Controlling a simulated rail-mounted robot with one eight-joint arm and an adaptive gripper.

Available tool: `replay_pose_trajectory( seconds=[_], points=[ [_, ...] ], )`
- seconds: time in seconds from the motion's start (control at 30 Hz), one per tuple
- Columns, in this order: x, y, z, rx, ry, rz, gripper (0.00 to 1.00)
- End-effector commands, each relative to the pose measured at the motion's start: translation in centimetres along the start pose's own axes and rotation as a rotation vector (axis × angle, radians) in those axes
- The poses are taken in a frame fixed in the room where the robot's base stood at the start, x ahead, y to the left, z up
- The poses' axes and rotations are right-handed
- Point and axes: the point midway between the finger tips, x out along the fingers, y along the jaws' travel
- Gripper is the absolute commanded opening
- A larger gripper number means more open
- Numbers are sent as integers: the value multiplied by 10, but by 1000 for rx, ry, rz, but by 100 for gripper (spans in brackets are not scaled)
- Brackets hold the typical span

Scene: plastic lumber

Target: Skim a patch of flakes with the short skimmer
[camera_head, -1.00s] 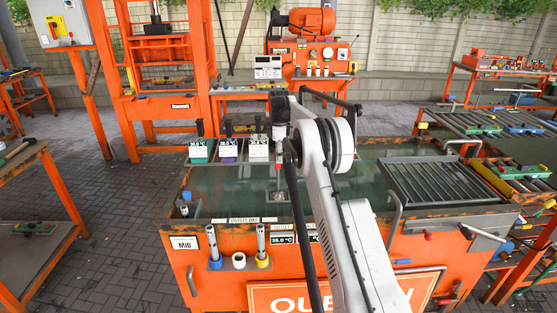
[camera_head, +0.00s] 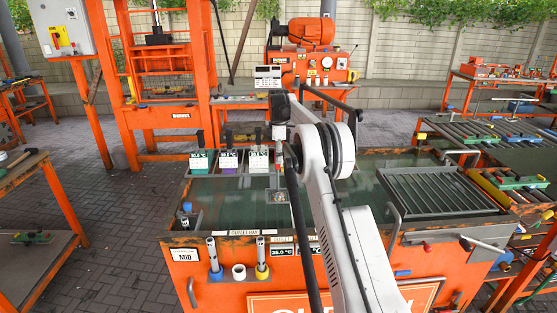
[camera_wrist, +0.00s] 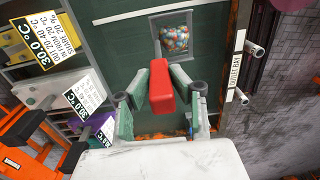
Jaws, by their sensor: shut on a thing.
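My gripper (camera_wrist: 162,98) is shut on the red handle (camera_wrist: 161,84) of the skimmer in the wrist view. The skimmer's square framed head (camera_wrist: 155,42) reaches out beyond the handle, with multicoloured flakes (camera_wrist: 175,38) showing inside its frame. In the head view the skimmer head (camera_head: 279,196) is small, over the front part of the green-watered tank (camera_head: 225,193). I cannot tell whether it touches the water. My arm hides part of the tank to the right of it.
Three bins with white labels (camera_head: 229,160) line the tank's back left edge. A slatted grey rack (camera_head: 437,190) covers its right part. Open water lies left of the skimmer.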

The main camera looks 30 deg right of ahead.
Motion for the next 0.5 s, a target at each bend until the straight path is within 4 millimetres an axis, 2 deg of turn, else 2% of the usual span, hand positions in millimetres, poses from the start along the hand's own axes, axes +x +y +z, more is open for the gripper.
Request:
replay_pose_trajectory(
  seconds=[0.5],
  points=[
    [-30,-1,0,0,0,0,0]
  ],
)
